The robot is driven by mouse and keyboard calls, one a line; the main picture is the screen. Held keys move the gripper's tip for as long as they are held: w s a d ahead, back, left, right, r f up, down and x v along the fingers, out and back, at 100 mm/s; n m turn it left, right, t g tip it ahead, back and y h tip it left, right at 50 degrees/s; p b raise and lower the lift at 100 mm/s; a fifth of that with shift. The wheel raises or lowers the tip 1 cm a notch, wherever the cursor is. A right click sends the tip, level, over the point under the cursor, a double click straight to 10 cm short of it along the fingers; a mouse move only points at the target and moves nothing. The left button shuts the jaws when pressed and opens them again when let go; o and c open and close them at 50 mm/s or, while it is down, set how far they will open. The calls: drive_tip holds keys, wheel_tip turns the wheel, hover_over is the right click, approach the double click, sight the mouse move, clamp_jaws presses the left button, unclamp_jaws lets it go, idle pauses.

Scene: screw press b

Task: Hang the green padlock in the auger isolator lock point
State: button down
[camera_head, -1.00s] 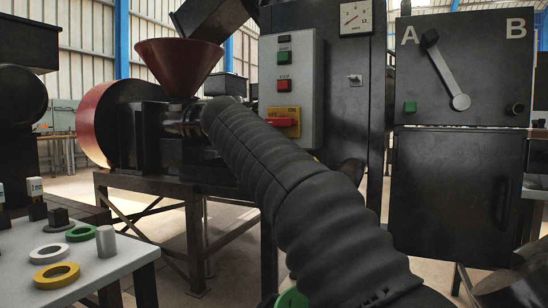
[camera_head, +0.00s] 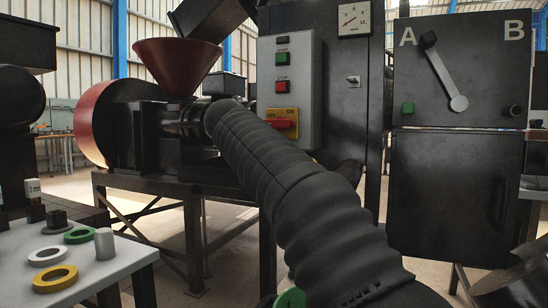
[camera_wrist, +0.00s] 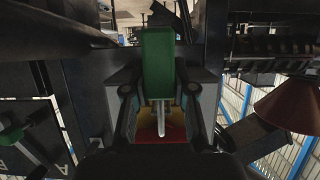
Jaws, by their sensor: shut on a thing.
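The green padlock (camera_wrist: 158,65) is in my gripper (camera_wrist: 158,92), seen in the wrist view. The two fingers are shut on its sides. Its pale metal shackle (camera_wrist: 161,122) points toward the bottom of that picture. The auger isolator (camera_head: 290,115), a yellow plate with a red handle, is on the grey control box in the head view. Part of its yellow and red shows beyond the shackle in the wrist view (camera_wrist: 150,133). The padlock appears apart from it, but the gap is hard to judge. The lock point itself cannot be made out. My arm hides the gripper in the head view.
The control box (camera_head: 306,75) has start and stop buttons above the isolator. A cabinet with an A/B lever (camera_head: 440,70) stands at right. The red hopper (camera_head: 177,60) is at left. A table (camera_head: 105,272) at lower left holds several rings and small pieces.

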drive_tip(key=shift+f, duration=0.1)
drive_tip(key=shift+f+b, duration=0.65)
drive_tip(key=shift+b, duration=0.05)
drive_tip(key=shift+r, duration=0.1)
idle(0.4)
drive_tip(key=c, duration=0.9)
unclamp_jaws()
drive_tip(key=shift+o, duration=0.2)
drive_tip(key=v, duration=1.2)
